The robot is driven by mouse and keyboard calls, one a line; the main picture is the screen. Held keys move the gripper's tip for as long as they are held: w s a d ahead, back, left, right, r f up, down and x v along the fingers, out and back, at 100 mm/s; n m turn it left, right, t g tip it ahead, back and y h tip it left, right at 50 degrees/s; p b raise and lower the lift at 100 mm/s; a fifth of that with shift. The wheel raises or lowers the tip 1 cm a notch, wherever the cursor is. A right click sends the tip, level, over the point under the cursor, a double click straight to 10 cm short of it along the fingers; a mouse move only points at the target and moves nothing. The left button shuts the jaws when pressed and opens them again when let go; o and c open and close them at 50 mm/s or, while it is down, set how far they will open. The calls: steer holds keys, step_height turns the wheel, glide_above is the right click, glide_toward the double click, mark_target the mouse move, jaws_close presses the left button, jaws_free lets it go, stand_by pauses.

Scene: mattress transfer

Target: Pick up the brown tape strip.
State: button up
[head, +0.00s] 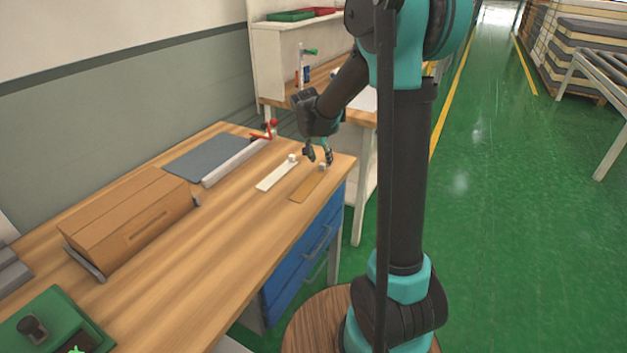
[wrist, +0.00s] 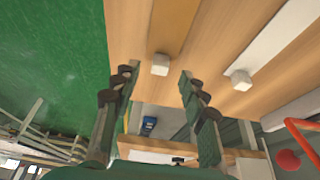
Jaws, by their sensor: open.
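The brown tape strip (head: 308,186) lies flat on the wooden workbench, close to its right edge, with a small white block (head: 323,167) at its far end. In the wrist view the brown strip (wrist: 172,25) runs up from its white block (wrist: 160,64). My gripper (head: 318,156) is above the far end of the strip. In the wrist view my gripper (wrist: 157,80) is open, its fingers on either side of the white block in the picture. Nothing is held between them. I cannot tell how high the fingertips are above the block.
A white strip (head: 277,176) with its own white block (head: 292,158) lies just left of the brown one. A grey mat (head: 212,156), a ruler-like bar (head: 236,163), a red-handled tool (head: 268,131) and a cardboard box (head: 130,220) are on the workbench (head: 215,255).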

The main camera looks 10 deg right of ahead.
mark_target(322, 164)
steer(key=shift+x, duration=1.55)
steer(key=c, duration=0.9)
steer(key=shift+r, duration=0.15)
